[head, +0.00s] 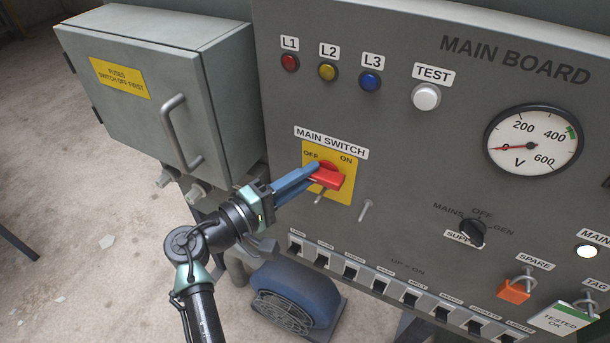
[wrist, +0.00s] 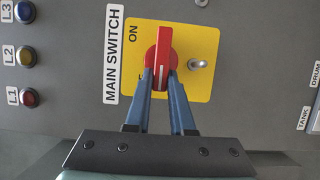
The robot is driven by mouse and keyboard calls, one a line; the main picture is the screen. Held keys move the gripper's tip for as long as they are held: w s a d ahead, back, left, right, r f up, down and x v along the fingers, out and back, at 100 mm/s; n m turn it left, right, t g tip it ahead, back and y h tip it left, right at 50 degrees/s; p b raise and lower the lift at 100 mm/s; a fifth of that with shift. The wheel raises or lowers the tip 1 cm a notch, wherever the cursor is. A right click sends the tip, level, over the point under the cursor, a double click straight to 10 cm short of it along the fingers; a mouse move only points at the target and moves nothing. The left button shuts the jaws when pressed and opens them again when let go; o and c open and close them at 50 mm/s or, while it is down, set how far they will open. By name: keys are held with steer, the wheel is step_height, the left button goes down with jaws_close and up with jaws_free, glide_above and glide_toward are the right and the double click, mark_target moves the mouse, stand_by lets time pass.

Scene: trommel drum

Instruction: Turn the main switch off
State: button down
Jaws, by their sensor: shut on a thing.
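The main switch is a red handle (head: 329,179) on a yellow plate (head: 346,193), with OFF at upper left and ON at upper right. In the wrist view the red handle (wrist: 164,45) stands lengthwise up the picture, along the board's left-right direction. A white line marks its lower end there, between the fingers. The tips partly hide the handle.
A grey fuse box (head: 200,90) with a bar handle is at left. A switch row (head: 400,290) runs below.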

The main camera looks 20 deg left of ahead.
steer(key=c, duration=0.8)
jaws_free()
steer(key=b+v, duration=0.3)
steer(key=v, duration=1)
steer(key=shift+f, duration=0.1)
